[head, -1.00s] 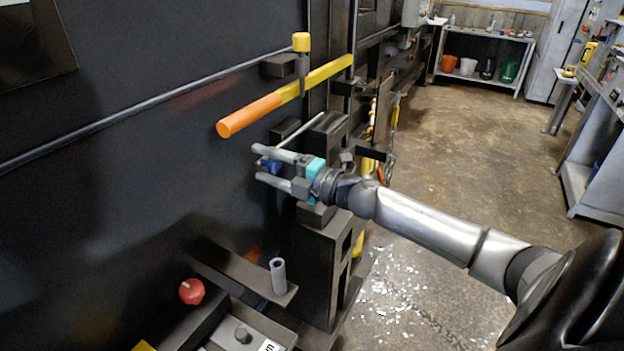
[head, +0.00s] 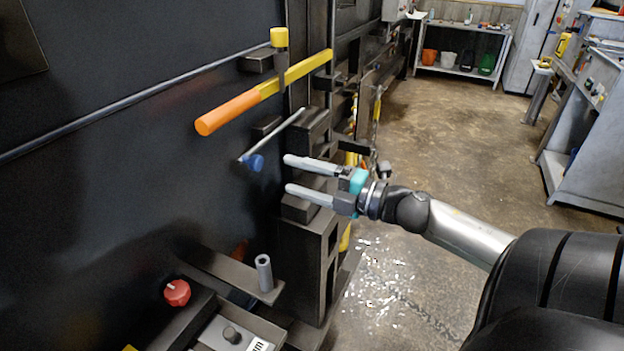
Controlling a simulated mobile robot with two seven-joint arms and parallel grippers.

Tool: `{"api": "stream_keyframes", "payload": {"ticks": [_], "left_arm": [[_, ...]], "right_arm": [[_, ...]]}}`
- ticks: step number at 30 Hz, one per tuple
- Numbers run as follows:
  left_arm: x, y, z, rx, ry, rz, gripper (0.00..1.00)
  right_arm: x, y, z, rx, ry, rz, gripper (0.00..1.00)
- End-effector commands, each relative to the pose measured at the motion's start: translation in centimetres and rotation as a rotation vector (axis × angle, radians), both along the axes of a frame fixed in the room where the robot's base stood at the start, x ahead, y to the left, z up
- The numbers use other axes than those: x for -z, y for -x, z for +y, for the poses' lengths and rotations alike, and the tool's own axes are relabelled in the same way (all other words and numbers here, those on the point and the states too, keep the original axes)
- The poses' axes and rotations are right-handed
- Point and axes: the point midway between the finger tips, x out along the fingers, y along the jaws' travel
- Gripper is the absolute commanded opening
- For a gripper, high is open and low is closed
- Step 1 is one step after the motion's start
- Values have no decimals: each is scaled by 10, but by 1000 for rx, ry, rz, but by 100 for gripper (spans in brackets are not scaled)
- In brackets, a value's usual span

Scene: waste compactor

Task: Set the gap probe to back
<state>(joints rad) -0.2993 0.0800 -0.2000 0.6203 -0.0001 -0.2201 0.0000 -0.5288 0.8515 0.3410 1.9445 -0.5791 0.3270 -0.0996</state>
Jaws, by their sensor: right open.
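A thin grey rod (head: 273,136) with a blue knob (head: 255,163) at its lower left end sits on the dark machine; it looks like the gap probe. It slants up to the right towards a dark block. My right gripper (head: 290,175) is open and empty, with its fingers pointing left. In the picture its tips are to the right of the blue knob and slightly below it, with a visible space between. My left gripper is not in view.
An orange-handled yellow lever (head: 265,92) with a yellow-capped post (head: 279,40) is above the probe. Below are a red knob (head: 177,292) and a grey upright cylinder (head: 264,273) on a dark bar. Open concrete floor (head: 450,160) lies to the right.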

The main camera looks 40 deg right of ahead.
Motion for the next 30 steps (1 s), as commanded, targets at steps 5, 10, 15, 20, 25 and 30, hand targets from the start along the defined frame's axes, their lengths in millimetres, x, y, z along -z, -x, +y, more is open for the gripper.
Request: {"api": "stream_keyframes", "payload": {"ticks": [5, 10, 15, 20, 25, 30], "left_arm": [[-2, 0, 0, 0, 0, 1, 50], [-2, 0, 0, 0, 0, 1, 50], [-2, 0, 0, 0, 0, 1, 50], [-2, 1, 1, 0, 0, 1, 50], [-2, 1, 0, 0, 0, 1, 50], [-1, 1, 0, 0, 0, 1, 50]], "right_arm": [[0, 16, -7, 1, -2, 1, 68], [0, 22, -9, 0, 0, 0, 68], [0, 23, -9, 0, 0, -1, 68], [0, 23, -9, 0, 0, 0, 68], [0, 23, -9, 0, 0, 0, 68], [11, 22, -17, 29, -24, 19, 68]]}}
